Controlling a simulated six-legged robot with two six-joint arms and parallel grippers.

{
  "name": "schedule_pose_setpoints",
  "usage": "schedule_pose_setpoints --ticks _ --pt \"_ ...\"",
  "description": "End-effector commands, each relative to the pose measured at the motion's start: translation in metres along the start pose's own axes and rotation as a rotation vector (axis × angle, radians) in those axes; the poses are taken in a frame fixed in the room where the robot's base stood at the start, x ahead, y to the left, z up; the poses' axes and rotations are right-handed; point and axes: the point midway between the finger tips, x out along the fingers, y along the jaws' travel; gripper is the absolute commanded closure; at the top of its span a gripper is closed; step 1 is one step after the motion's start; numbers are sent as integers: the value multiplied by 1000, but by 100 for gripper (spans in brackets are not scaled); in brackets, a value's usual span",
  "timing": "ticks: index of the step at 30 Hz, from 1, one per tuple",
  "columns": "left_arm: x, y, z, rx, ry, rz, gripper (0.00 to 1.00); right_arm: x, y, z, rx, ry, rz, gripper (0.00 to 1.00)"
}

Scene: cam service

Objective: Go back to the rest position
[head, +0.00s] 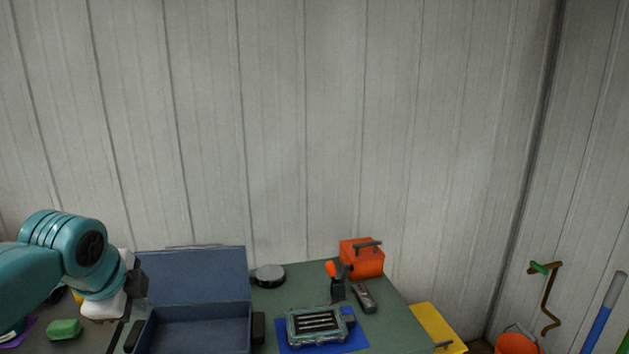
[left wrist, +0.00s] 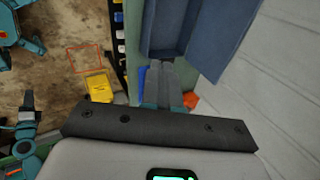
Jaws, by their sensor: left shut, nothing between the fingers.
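My left gripper (head: 139,288) is at the left of the head view, at the end of the teal arm, in front of the left side of the open blue case (head: 193,270). In the left wrist view the gripper's grey fingers (left wrist: 166,78) are together with nothing between them. The blue case also shows in the left wrist view (left wrist: 222,45), beyond the fingers. My right gripper cannot be made out in either view.
A green bench (head: 385,325) carries a metal-framed part (head: 315,325) on a blue mat (head: 352,340), a round grey tin (head: 270,275), and an orange box (head: 361,260). A green block (head: 64,329) lies at left. An orange bucket (head: 516,341) stands at right.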

Motion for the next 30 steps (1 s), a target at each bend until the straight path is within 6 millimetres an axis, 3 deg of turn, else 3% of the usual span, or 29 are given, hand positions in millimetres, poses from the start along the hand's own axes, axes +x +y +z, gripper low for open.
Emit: schedule_pose_setpoints --ticks 1,11,17,20,24,27,30 --pt "18 6 -6 -14 9 22 100 2 1 0 0 0 0 57" --pt "106 45 -44 -177 85 111 100 8 2 0 -1 0 0 57" --pt "178 102 -74 -364 137 214 100 13 5 0 0 0 0 57" --pt "225 155 -93 -526 155 303 100 18 6 0 0 0 0 57" --pt "284 256 -118 -844 137 456 100 25 9 -1 -1 0 0 57" --pt "307 333 -129 -1094 78 556 100 30 11 -1 0 0 0 57" --pt "314 399 -134 -1321 -8 627 100 34 12 -1 0 0 0 57"
